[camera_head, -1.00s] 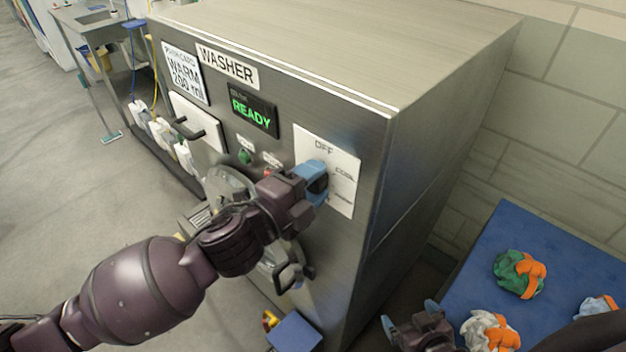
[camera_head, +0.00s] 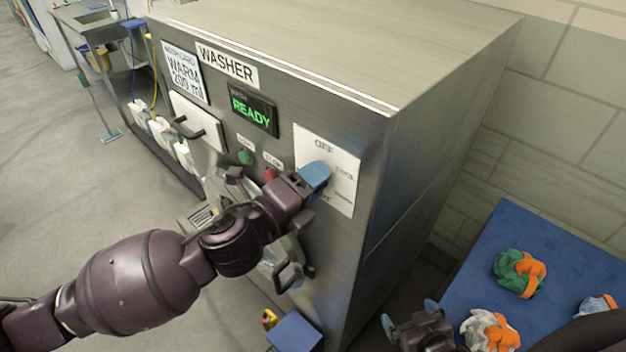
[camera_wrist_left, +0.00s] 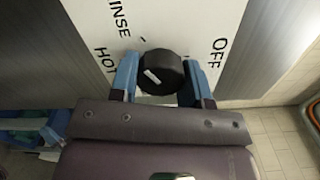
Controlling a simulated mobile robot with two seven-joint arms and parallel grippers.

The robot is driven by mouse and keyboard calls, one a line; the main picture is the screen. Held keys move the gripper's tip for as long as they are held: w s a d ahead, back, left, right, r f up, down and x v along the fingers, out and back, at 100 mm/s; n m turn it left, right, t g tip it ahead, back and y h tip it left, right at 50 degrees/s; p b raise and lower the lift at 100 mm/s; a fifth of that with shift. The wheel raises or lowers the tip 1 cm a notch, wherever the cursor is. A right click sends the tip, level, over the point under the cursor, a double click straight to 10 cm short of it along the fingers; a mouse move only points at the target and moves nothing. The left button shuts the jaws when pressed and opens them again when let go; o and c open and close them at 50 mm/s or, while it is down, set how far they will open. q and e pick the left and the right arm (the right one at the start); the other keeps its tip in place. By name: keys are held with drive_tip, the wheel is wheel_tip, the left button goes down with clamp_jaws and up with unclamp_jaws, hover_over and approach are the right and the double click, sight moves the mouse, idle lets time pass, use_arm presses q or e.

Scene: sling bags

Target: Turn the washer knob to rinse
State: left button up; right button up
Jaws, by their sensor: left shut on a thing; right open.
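The washer (camera_head: 330,75) is a steel cabinet with a green READY display (camera_head: 253,110). Its white dial plate (camera_head: 345,185) carries OFF at the top and other labels; RINSE, HOT and OFF read in the left wrist view. The black knob (camera_wrist_left: 160,68) has a white pointer mark on its left part in that view; I cannot tell exactly which label it points to. My left gripper (camera_head: 315,178) is at the dial, its blue fingers on either side of the knob, shut on it. The knob is hidden in the head view. My right gripper (camera_head: 410,315) is open and empty, low at right.
Green and red buttons (camera_head: 257,165) sit left of the dial, near my left wrist. A drawer panel with a handle (camera_head: 188,128) is further left. A blue surface (camera_head: 560,250) with several crumpled cloths is at right, before a block wall.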

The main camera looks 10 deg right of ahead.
use_arm(q)
drive_tip(key=o, duration=0.9)
drive_tip(key=shift+o, duration=0.2)
drive_tip(key=b+v, duration=0.1)
drive_tip(key=v, duration=0.9)
drive_tip(key=shift+s+a+b, duration=0.25)
drive_tip(key=shift+a+b, duration=0.1)
drive_tip(key=shift+b, duration=0.05)
